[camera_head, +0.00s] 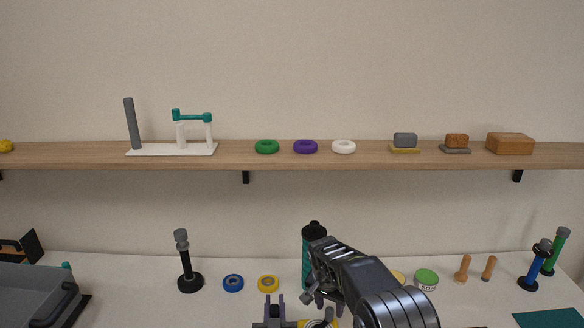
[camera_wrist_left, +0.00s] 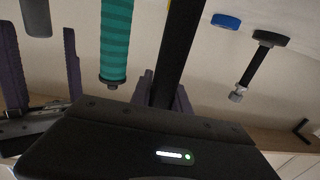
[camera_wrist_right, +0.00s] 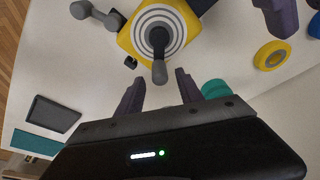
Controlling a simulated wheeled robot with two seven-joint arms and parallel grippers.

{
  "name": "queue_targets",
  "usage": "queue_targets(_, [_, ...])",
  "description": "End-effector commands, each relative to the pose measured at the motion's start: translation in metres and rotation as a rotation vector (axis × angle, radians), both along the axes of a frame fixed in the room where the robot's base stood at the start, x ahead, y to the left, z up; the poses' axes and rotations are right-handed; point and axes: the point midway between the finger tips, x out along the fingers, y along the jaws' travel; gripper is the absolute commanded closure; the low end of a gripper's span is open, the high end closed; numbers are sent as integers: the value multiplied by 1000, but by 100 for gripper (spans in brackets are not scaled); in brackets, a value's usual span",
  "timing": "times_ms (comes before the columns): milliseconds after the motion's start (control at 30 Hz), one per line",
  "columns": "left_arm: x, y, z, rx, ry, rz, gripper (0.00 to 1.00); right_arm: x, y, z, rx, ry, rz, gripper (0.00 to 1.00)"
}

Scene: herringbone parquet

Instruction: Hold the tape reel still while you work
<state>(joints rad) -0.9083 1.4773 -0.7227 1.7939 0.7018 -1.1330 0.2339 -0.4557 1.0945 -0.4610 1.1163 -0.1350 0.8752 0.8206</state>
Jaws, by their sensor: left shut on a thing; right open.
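The tape reel, a yellow body with a white-and-grey ringed disc and a grey crank knob, shows in the right wrist view (camera_wrist_right: 127,40). Only a sliver shows at the bottom of the head view. My left gripper (camera_wrist_left: 163,88) is shut on a black bar, apparently the reel's handle; its purple fingers also show low in the head view (camera_head: 275,303). My right gripper (camera_wrist_right: 160,76) is open, its fingers either side of the crank knob (camera_wrist_right: 159,72); I cannot tell whether they touch it.
A teal cylinder (camera_head: 308,262) stands close behind the reel. A black stand (camera_head: 186,270), blue ring (camera_head: 233,283) and yellow ring (camera_head: 268,283) are to the left. A green-lidded tin (camera_head: 426,278) and wooden pegs are right. A grey tray (camera_head: 35,290) sits far left. A shelf (camera_head: 330,158) hangs above.

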Motion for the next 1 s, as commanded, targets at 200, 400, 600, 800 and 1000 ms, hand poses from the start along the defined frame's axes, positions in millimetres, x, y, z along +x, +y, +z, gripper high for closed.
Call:
queue_targets(200, [-1,1,-5,2,10,1,100,0,0,-16,1,1,0,56])
queue_targets(400, [-1,1,-4,2,10,1,100,0,0,-18,0,0,0,56])
queue_targets(600, [-1,1,-4,2,10,1,100,0,0,-18,0,0,0,63])
queue_targets(800, [-1,1,-4,2,10,1,100,0,0,-18,0,0,1,79])
queue_targets(1000, [-1,1,-4,2,9,1,100,0,0,-18,0,0,1,94])
